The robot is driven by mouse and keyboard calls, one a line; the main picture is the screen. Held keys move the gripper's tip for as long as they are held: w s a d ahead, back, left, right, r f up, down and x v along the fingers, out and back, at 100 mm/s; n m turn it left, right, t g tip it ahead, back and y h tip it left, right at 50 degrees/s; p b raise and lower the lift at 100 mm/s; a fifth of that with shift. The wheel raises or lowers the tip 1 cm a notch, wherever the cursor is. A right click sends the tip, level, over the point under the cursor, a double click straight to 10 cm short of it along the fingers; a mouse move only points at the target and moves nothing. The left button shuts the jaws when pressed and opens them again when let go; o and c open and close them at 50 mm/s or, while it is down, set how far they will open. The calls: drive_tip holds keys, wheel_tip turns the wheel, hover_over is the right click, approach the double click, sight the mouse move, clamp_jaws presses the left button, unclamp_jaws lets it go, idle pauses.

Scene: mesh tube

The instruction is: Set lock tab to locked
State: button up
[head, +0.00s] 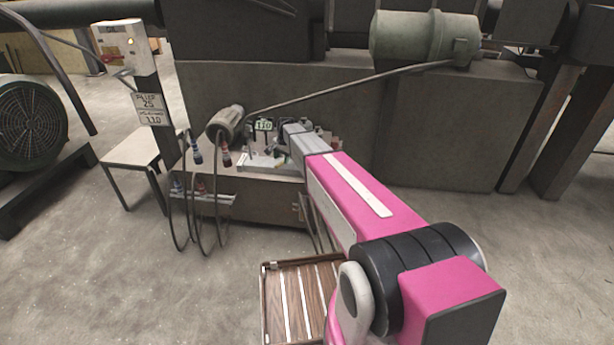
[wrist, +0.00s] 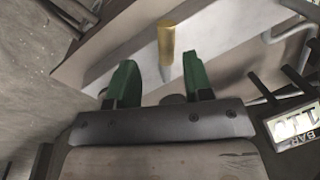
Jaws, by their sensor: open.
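My gripper (wrist: 160,82) shows in the wrist view with two green fingers spread apart and nothing between them. I cannot tell whether this piece is the lock tab, or which position the tab is in. In the head view my pink arm reaches to the cluttered bench (head: 270,205), and the gripper end is small and hard to make out there.
A gauge display (wrist: 297,128) marked BAR sits right of the gripper, with dark rods (wrist: 268,88) beside it. It also shows in the head view (head: 264,125). Hoses (head: 192,215) hang left of the bench. A slatted wooden tray (head: 297,295) lies in front.

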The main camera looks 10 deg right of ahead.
sight(281, 164)
wheel_tip(281, 164, up, 7)
drive_tip(key=s+d, duration=0.1)
drive_tip(key=s+d+f+n, duration=0.1)
drive_tip(key=s+d+n, duration=0.1)
drive_tip(key=s, duration=0.8)
drive_tip(key=s+d+f+n+h, duration=0.1)
drive_tip(key=s+d, duration=0.4)
drive_tip(key=s, duration=0.5)
drive_tip(key=shift+s+d+n+g, duration=0.15)
drive_tip(key=shift+d+n+g, duration=0.2)
drive_tip(key=shift+n, duration=0.35)
drive_tip(key=shift+a+f, duration=0.1)
drive_tip(key=shift+c, duration=0.3)
